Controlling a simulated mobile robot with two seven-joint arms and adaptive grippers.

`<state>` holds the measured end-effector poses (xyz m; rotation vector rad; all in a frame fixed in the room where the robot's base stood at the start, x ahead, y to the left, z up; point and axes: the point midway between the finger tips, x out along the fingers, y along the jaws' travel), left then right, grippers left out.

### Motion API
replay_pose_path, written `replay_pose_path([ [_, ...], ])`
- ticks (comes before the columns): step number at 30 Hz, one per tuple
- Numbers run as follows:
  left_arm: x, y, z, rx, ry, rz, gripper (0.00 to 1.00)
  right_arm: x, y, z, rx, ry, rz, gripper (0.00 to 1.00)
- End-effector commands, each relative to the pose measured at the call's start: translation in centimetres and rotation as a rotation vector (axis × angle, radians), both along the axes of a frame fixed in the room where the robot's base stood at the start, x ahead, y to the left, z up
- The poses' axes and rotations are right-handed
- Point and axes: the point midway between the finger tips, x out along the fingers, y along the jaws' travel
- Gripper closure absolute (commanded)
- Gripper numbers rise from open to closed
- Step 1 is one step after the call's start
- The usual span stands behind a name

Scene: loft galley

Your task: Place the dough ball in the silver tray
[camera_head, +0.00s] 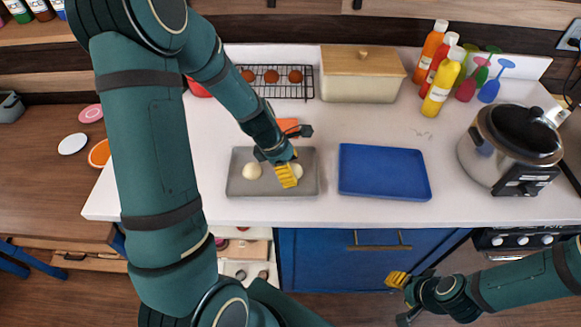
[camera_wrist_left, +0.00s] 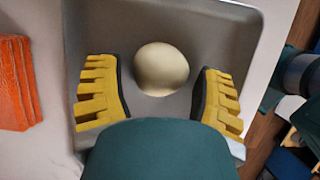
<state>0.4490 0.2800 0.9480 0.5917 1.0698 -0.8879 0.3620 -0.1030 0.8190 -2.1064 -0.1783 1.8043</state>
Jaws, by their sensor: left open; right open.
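The silver tray (camera_head: 238,188) lies on the white counter; it also fills much of the left wrist view (camera_wrist_left: 225,22). One pale dough ball (camera_head: 252,170) sits in its left half. A second dough ball (camera_head: 298,171) is in its right half, partly hidden by my left gripper (camera_head: 287,174). In the left wrist view a dough ball (camera_wrist_left: 161,68) lies in the tray between the spread yellow fingers, with a gap on both sides. My left gripper is open. My right gripper (camera_head: 398,280) is open and empty, low in front of the blue cabinet.
A blue tray (camera_head: 384,172) lies empty to the right of the silver tray. An orange item (camera_head: 288,126) is behind the silver tray. A wire rack (camera_head: 272,88), a lidded box (camera_head: 360,78), bottles (camera_head: 443,88) and a cooker (camera_head: 510,145) stand farther back and right.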

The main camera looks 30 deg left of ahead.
Motion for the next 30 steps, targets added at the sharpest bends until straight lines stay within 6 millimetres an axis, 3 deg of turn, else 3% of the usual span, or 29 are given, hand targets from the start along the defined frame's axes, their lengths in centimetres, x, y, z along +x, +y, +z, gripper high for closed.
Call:
replay_pose_path([
  [5, -0.2, 0.4, 1.7, 0.001, -0.004, 0.001, 0.32, 0.2, 0.0, 0.7, -0.001, -0.004, -0.003, 0.53],
  [18, -1.9, 3.2, 9.6, 0.001, -0.004, 0.001, 0.32, 0.3, -0.2, 3.5, 0.003, -0.009, -0.006, 0.53],
  [24, -2.3, 3.8, 11.1, 0.0, -0.002, -0.001, 0.32, 0.3, -0.2, 4.0, 0.004, -0.009, -0.006, 0.53],
  [30, -2.5, 3.9, 11.4, 0.0, 0.0, -0.001, 0.32, 0.3, -0.2, 4.0, 0.004, -0.009, -0.006, 0.53],
])
